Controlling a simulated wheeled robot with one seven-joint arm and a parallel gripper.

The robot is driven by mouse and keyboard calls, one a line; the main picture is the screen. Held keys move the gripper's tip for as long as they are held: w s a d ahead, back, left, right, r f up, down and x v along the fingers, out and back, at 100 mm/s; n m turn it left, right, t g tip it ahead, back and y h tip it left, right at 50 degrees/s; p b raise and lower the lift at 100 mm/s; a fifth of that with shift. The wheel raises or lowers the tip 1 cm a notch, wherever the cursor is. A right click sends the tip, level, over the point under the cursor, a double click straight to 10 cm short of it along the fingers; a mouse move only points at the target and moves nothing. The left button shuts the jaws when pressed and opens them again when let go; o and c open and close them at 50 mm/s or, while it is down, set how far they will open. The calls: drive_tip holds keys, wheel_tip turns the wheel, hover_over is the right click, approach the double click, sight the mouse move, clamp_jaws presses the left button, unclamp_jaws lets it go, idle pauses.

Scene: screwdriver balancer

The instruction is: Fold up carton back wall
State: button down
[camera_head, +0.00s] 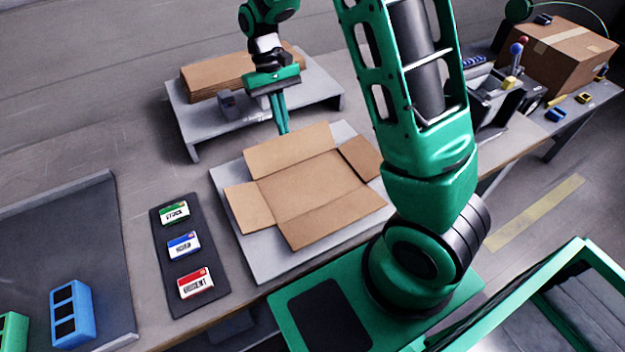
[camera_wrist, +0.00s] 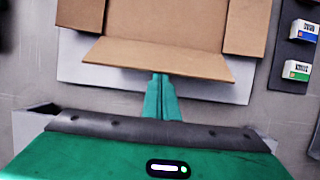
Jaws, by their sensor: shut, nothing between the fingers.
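The open carton (camera_head: 312,190) lies on a light grey board (camera_head: 260,262), with its flaps spread outward. Its back wall (camera_head: 288,150) lies on the far side, toward my gripper, and looks flat or only slightly tilted. My gripper (camera_head: 283,131) points down just behind the back wall's outer edge, with its fingers together and empty. In the wrist view the fingertips (camera_wrist: 160,77) are at the edge of the back wall (camera_wrist: 158,59), seemingly partly under or against it; I cannot tell whether they touch.
Flat cardboard sheets (camera_head: 215,76) lie on a raised grey stand (camera_head: 320,92) behind the carton. A dark strip with labelled cards (camera_head: 184,243) is at left. A closed brown box (camera_head: 560,55) and tools (camera_head: 500,85) are at right. Bare table shows left of the stand.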

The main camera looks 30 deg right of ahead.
drive_tip(key=shift+s+r, duration=0.45)
drive_tip(key=shift+s, duration=0.3)
drive_tip(key=shift+s+r, duration=0.3)
drive_tip(key=shift+s, duration=0.35)
drive_tip(key=shift+w, duration=0.1)
drive_tip(key=shift+w, duration=0.6)
wheel_tip(320, 180, up, 7)
idle(0.3)
drive_tip(key=shift+d, duration=0.1)
idle(0.8)
